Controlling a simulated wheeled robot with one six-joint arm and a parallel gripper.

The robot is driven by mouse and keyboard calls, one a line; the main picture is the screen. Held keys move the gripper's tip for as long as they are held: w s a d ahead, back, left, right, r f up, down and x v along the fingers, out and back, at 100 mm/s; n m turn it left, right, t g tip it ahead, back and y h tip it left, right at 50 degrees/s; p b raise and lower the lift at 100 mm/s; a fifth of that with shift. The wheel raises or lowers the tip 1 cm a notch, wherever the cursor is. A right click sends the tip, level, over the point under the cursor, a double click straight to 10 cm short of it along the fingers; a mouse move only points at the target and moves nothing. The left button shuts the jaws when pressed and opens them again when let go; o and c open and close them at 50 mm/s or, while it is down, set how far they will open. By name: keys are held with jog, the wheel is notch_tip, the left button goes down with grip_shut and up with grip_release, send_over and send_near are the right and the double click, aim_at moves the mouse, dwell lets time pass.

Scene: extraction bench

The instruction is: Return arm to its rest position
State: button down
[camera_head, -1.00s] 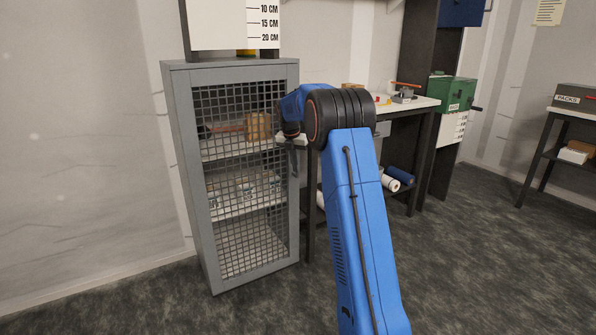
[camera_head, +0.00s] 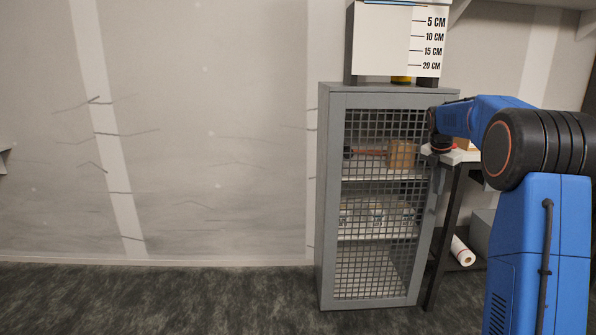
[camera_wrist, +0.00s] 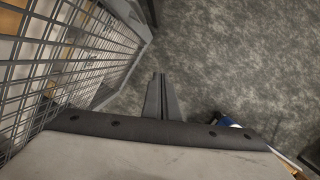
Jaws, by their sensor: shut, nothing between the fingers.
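My blue arm reaches forward at the right of the head view, with its wrist bent down beside the grey cabinet (camera_head: 334,200). My gripper (camera_head: 436,192) points down near the cabinet's front right edge and is partly hard to make out there. In the wrist view my gripper (camera_wrist: 161,78) has its two fingers together, with nothing between them, above the dark floor (camera_wrist: 215,60). The cabinet's mesh door (camera_wrist: 75,55) fills the left of that view, apart from the fingers.
The cabinet's mesh front shows shelves with a tan object (camera_head: 402,154) inside. A measuring board (camera_head: 385,40) stands on top. A table with a white roll (camera_head: 462,251) below it is to the right. Open floor (camera_head: 150,300) lies to the left.

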jog(key=s+a+r+m+t, duration=0.15)
jog(key=s+a+m, duration=0.3)
jog(key=s, duration=0.45)
jog(key=s+a+r+m+y, duration=0.1)
jog(key=s+a+r+m, duration=0.15)
jog(key=s+a, duration=0.5)
jog(key=s+a+r+m, duration=0.1)
jog(key=s+a+m, duration=0.35)
jog(key=s, duration=0.65)
jog(key=s+a+f+m, duration=0.2)
jog(key=s+f+m, duration=0.1)
jog(key=s, duration=0.5)
jog(key=s+a+f+m+t, duration=0.1)
jog(key=s+f+m, duration=0.3)
jog(key=s, duration=0.4)
jog(key=s+a+f+m+y, duration=0.1)
jog(key=s+a+f+m, duration=0.3)
jog(key=s, duration=0.5)
jog(key=shift+f, duration=0.8)
